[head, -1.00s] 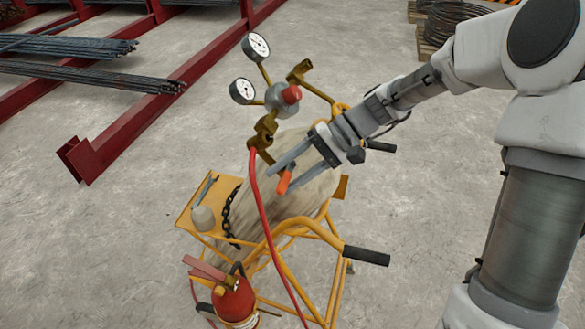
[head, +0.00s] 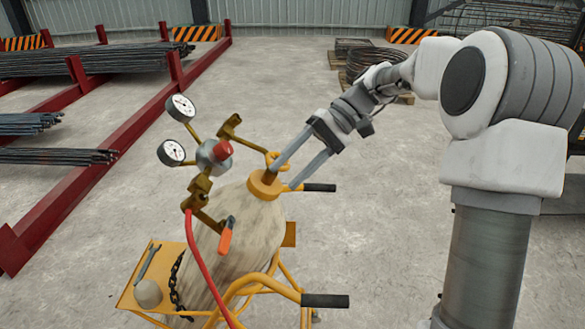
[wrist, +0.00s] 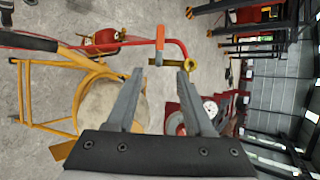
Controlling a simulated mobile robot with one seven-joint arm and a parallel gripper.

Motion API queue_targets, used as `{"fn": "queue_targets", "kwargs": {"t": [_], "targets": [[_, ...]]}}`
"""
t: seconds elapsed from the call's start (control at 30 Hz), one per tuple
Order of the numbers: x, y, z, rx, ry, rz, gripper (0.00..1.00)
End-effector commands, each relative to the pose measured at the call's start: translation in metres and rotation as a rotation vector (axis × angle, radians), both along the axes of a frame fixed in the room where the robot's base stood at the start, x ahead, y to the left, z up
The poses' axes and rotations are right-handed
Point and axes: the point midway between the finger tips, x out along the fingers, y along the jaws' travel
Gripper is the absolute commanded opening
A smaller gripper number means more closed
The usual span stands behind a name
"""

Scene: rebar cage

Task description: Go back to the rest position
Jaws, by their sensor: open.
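My gripper (head: 282,183) is open in the head view, its two fingers apart with nothing between them. It appears over the top of the gas cylinder (head: 235,240), to the right of the regulator (head: 213,156); whether it touches the cylinder top cannot be told. An orange-handled lever (head: 226,236) hangs below the regulator, apart from the fingers. In the wrist view my open gripper (wrist: 160,76) points towards the orange lever (wrist: 160,38), which lies beyond the fingertips.
The cylinder stands on a yellow cart (head: 262,284) with black handles. Two gauges (head: 181,107) and a red hose (head: 200,265) are close to the gripper. Red racks with rebar (head: 60,157) stand at left. Wire coils (head: 372,62) lie behind. Open concrete floor (head: 400,215) is at right.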

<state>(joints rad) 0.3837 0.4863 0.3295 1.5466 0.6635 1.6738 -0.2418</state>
Motion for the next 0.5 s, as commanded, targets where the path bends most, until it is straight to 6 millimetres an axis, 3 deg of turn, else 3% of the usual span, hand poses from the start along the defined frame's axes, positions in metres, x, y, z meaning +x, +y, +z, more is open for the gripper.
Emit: {"fn": "queue_targets", "kwargs": {"t": [0.5], "targets": [[-0.0064, 0.0000, 0.0023, -0.043, -0.016, -0.003, 0.53]]}}
